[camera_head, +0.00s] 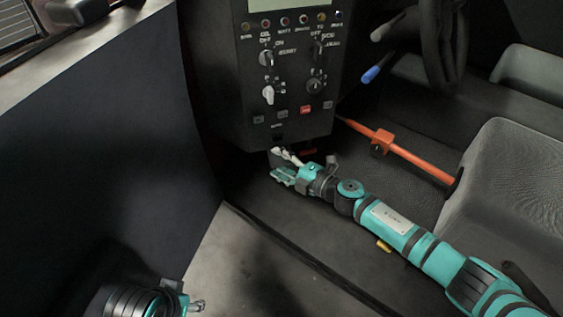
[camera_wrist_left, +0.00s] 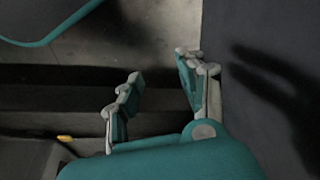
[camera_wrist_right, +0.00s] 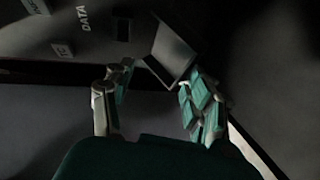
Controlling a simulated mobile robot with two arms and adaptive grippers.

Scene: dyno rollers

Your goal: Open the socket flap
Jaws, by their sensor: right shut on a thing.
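The socket flap (camera_wrist_right: 172,50) is a small dark square plate, seen in the right wrist view standing tilted out from the control panel beside the DATA label. My right gripper (camera_head: 277,163) is at the lower edge of the control panel (camera_head: 284,85). In the right wrist view its fingertips (camera_wrist_right: 155,82) are on either side of the flap's near corner, and it is shut on the flap. In the head view the gripper and shadow make the flap hard to see. My left gripper (camera_head: 196,304) is open and empty; its spread fingers (camera_wrist_left: 164,90) show in the left wrist view.
The panel has several knobs and lights and a red switch (camera_head: 306,110). An orange-red bar (camera_head: 413,159) runs to the right of the panel, near a grey seat (camera_head: 512,190). A dark wall (camera_head: 120,130) stands at left. The floor below is mostly clear.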

